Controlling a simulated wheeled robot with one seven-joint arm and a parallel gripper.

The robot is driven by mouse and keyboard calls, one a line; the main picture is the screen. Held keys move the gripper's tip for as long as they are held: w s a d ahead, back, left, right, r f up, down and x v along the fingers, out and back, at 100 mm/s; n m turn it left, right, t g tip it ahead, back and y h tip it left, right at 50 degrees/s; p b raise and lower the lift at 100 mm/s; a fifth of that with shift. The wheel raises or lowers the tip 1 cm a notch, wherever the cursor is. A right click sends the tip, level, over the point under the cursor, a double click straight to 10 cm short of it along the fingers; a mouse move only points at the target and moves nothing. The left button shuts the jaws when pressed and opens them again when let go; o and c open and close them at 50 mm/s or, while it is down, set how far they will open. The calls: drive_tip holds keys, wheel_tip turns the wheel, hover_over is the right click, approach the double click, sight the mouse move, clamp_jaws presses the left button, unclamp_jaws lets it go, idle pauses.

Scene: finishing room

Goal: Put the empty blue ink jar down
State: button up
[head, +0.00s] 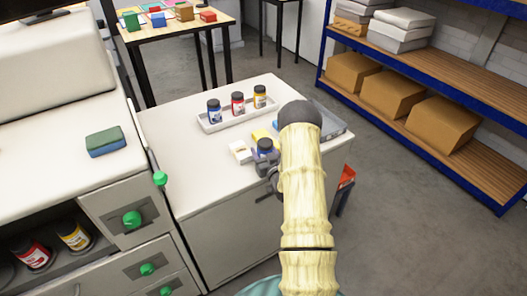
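A jar with a dark blue lid and a pale, clear-looking body (264,148), which looks like the empty blue ink jar, is over the right part of the white cabinet top (180,135). My gripper (268,165) is at the jar's near side, partly hidden by my cream-sleeved arm. Its dark fingers appear closed around the jar's lower body. I cannot tell whether the jar's base touches the top. A white tray (211,129) behind it holds a blue ink jar (214,111), a red one (237,104) and a yellow one (260,97).
A small white box (240,152) and a yellow item (261,135) lie close to the jar. A grey tray (333,126) is partly behind my arm. A green-blue sponge (105,141) lies on the left counter. The cabinet top's front left is clear.

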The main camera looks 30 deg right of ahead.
drive_tip(key=shift+f, duration=0.15)
drive_tip(key=o, duration=1)
drive_tip(key=shift+r, duration=0.2)
drive_tip(key=s, duration=0.4)
drive_tip(key=s+a+b, duration=0.1)
drive_tip(key=s, duration=0.3)
drive_tip(key=s+b, duration=0.1)
drive_tip(key=s, duration=0.3)
drive_tip(key=shift+a+f, duration=0.1)
drive_tip(key=shift+a, duration=0.15)
